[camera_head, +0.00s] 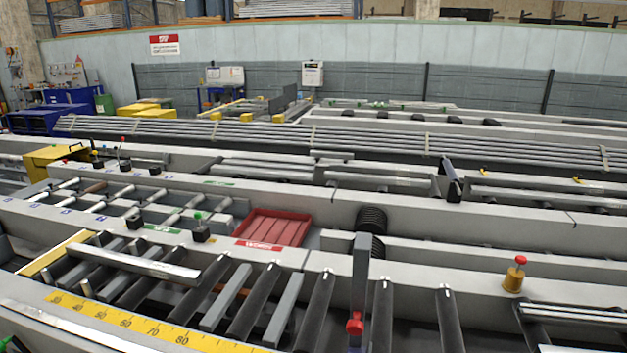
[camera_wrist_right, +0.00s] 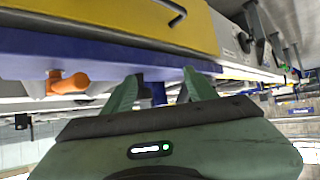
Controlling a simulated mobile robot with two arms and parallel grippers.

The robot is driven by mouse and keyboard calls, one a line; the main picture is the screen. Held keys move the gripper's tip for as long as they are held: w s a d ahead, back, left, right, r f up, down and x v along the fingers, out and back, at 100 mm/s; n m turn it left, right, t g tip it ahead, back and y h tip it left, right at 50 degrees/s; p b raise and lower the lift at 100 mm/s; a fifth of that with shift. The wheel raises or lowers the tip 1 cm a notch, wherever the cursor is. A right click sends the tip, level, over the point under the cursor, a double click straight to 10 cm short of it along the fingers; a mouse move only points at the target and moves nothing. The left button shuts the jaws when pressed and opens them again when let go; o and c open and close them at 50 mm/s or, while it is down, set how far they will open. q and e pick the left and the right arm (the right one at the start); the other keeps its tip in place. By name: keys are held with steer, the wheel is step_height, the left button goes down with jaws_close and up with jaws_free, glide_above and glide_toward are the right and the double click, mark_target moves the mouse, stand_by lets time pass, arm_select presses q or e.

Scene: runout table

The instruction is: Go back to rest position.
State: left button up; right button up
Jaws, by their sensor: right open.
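My right gripper (camera_wrist_right: 160,90) shows in the right wrist view. Its two green fingers are apart, with nothing held between them. A blue beam (camera_wrist_right: 100,58) runs across the picture just beyond the fingertips; I cannot tell whether they touch it. My right gripper does not show in the head view. No left gripper can be made out in the head view; only a small dark and green piece shows at its bottom left corner.
The runout table (camera_head: 290,257) with dark rollers fills the head view's foreground. A red tray (camera_head: 273,228) sits mid-table. A grey post with a red knob (camera_head: 354,324) stands in front. An orange knob (camera_wrist_right: 68,83) and yellow panel (camera_wrist_right: 150,22) are near my right gripper.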

steer(key=s+f+m+g+h, duration=0.2)
steer(key=s+m+g+h, duration=0.3)
steer(key=s, duration=0.9)
step_height(320, 180, down, 28)
steer(key=s+d+n+g, duration=0.1)
steer(key=s+g, duration=0.1)
steer(key=s+d+f+g, duration=0.1)
steer(key=s+d+f, duration=0.2)
steer(key=s+f, duration=1.2)
steer(key=shift+s+n+g+h, duration=0.3)
steer(key=shift+s, duration=0.3)
